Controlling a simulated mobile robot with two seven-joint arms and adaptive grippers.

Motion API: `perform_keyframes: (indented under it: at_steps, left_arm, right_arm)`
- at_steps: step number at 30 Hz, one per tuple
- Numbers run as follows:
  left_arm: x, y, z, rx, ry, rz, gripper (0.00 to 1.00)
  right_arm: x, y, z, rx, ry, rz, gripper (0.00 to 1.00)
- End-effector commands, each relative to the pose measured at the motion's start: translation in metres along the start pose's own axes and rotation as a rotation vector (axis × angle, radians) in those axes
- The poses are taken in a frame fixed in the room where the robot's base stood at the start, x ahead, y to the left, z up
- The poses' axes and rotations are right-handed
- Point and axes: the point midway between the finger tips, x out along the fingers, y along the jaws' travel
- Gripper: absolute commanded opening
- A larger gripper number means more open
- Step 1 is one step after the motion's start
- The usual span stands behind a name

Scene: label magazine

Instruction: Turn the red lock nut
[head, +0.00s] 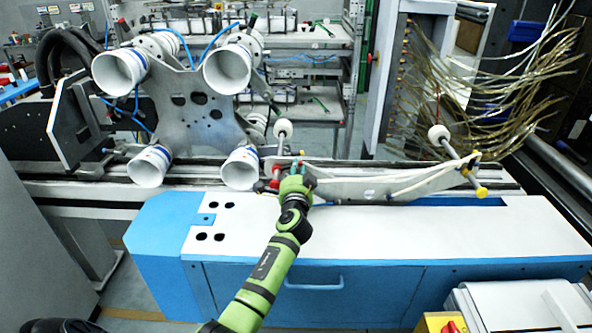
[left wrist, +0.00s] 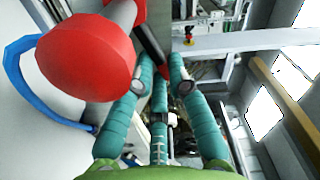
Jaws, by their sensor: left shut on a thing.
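My left gripper (head: 297,168), green with teal fingers, reaches the rail above the white cover in the head view. In the left wrist view its fingers (left wrist: 160,88) are closed in on a part that I cannot make out. A large red round knob (left wrist: 85,58) on a grey stem is close to the camera, beside the left finger and not between the fingers. A small red piece (left wrist: 188,35) shows beyond the fingertips. In the head view a red part (head: 275,174) is just left of the gripper. I cannot tell which red part is the lock nut. My right gripper is out of view.
A slanted metal rail (head: 395,186) with a white roller (head: 438,133) runs to the right. The white machine top (head: 400,235) in front is largely clear. A blue hose (left wrist: 22,85) loops behind the knob.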

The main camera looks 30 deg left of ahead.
Motion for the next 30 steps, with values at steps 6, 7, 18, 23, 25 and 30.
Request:
perform_keyframes:
  at_steps: [6, 7, 18, 23, 25, 30]
  left_arm:
    - [-0.0004, 0.003, -0.0004, 0.032, 0.001, 0.002, 0.0]
    - [-0.0004, 0.003, -0.0004, 0.033, 0.001, 0.002, 0.0]
    - [-0.0004, 0.0031, -0.0002, 0.033, 0.0, 0.002, 0.25]
    - [-0.0003, 0.0029, -0.0001, 0.033, 0.0, 0.002, 0.41]
    - [-0.0003, 0.0027, -0.0001, 0.033, 0.0, 0.002, 0.41]
    - [-0.0013, 0.0027, 0.0001, 0.033, 0.0, 0.001, 0.41]
  right_arm:
    - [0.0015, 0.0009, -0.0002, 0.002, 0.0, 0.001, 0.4]
    - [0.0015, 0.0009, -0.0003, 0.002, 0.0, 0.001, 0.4]
    - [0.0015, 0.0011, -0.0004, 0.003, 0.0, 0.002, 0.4]
    - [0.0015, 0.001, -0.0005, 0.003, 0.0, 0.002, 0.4]
    - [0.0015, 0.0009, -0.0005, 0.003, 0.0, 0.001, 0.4]
    - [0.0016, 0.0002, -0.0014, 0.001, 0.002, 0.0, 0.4]
